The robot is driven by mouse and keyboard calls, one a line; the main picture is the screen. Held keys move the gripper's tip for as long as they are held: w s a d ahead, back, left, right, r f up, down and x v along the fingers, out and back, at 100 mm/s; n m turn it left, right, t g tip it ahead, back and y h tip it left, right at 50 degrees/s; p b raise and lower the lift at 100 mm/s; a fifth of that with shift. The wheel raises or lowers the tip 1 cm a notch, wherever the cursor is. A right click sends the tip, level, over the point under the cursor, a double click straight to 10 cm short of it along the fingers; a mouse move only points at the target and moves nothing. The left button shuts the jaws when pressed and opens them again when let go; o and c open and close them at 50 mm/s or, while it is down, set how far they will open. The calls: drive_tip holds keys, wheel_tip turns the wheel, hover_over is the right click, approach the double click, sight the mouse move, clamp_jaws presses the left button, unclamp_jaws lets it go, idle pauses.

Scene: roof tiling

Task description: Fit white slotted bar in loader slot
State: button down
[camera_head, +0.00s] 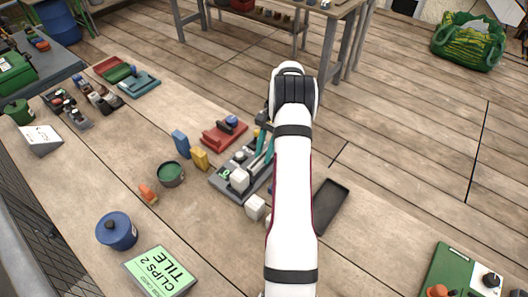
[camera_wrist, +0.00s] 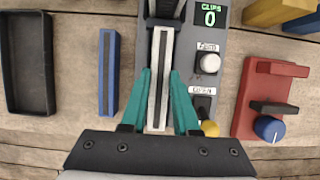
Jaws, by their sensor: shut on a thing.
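The white slotted bar (camera_wrist: 157,112) stands out in the wrist view, with a dark groove along its length. My gripper (camera_wrist: 160,74) has its teal fingers shut on the bar's two long sides. The bar's far end points at a dark channel in the grey loader (camera_wrist: 225,55) and lines up with it. I cannot tell whether that end is inside the slot or just above it. The loader carries a "CLIPS 0" display, a white knob and a yellow knob. In the head view the loader (camera_head: 222,187) is partly behind my arm, and the bar is hard to make out.
A blue slotted bar (camera_wrist: 108,75) and a black tray (camera_wrist: 11,60) lie left of the loader in the wrist view. A red fixture (camera_wrist: 246,100) with a blue knob stands right. In the head view, a green pot (camera_head: 171,180) and yellow block (camera_head: 199,160) stand near the loader.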

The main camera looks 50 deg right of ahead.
drive_tip(key=shift+f, duration=0.55)
idle(0.6)
drive_tip(key=c, duration=0.6)
unclamp_jaws()
drive_tip(key=shift+r, duration=3.5)
